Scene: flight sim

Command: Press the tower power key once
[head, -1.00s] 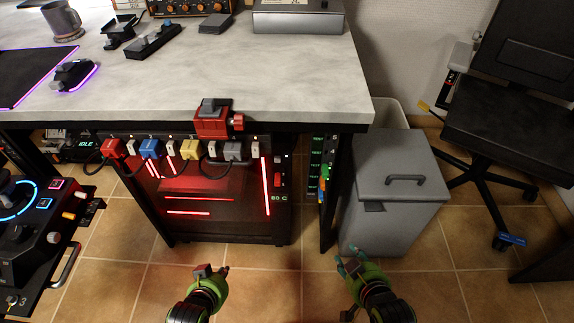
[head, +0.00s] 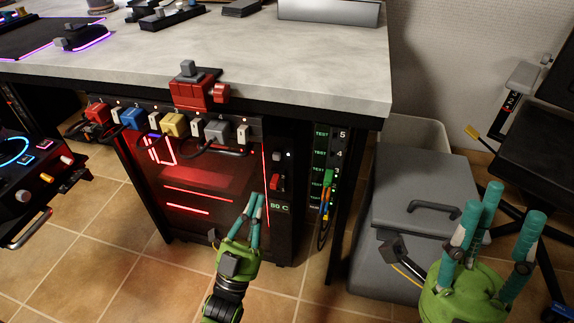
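The black tower (head: 184,206) with red light strips stands under the desk. On the right of its front are a small grey key (head: 276,157), a red key (head: 275,182) and a green "80 C" readout (head: 280,207). I cannot tell by label which is the power key. My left gripper (head: 257,204) is in front of the tower, below and left of the red key, its teal fingers pointing up and held close together with nothing between them. My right gripper (head: 508,216) is open and empty at the lower right, in front of the grey bin.
The desk (head: 280,62) overhangs the tower, with a red clamp device (head: 196,88) on its edge. Colored plugs with cables line the tower's top. A test panel (head: 326,160) with colored wires hangs right of it. A lidded grey bin (head: 412,190) and dark chair (head: 545,140) stand right.

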